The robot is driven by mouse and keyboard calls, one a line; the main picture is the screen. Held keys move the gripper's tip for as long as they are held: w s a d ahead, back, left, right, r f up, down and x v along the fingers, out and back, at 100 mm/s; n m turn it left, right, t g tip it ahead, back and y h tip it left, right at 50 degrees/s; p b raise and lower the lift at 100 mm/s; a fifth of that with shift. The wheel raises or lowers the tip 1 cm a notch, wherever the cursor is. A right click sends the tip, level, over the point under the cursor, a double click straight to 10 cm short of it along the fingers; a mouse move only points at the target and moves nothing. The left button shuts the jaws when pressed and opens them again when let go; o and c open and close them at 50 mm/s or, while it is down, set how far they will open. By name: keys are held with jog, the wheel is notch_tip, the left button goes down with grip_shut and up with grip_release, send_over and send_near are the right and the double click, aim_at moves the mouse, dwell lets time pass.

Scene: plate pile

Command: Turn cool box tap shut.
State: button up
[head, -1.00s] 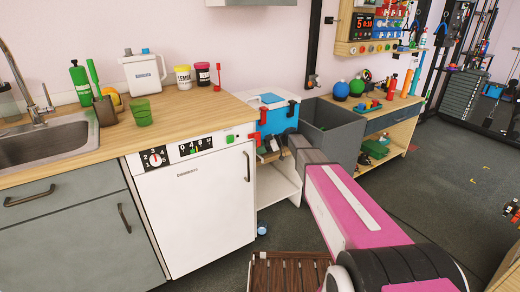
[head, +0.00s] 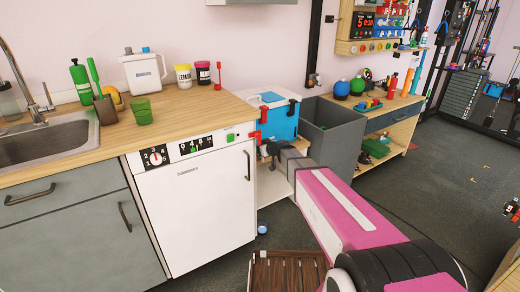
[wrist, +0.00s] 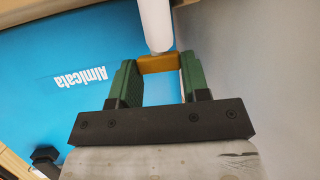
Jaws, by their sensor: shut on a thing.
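The cool box (head: 283,123) is blue with a white lid and stands beyond the counter's right end. In the wrist view its blue side (wrist: 60,85) carries white lettering. A tap shows there as a white tube (wrist: 154,22) with an orange handle (wrist: 157,63) at its end. My gripper (wrist: 156,72) has green finger pads, one on each side of the orange handle, and is shut on it. In the head view my gripper (head: 272,150) is small and dark, low at the front of the cool box. The tap cannot be made out there.
A grey open bin (head: 335,132) stands close to the right of the cool box. The white dishwasher (head: 200,205) and wooden counter (head: 190,112) lie to the left. A brown slatted stool (head: 285,272) is on the floor near my arm.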

jog(key=shift+s+a+m+t+h, duration=0.1)
jog(key=shift+m+t+h, duration=0.7)
jog(key=shift+m+h, duration=0.25)
jog(key=o, duration=0.6)
jog(key=shift+o, duration=0.2)
jog(key=v, duration=1)
jog(key=shift+s, duration=0.3)
jog(key=shift+s+r, duration=0.1)
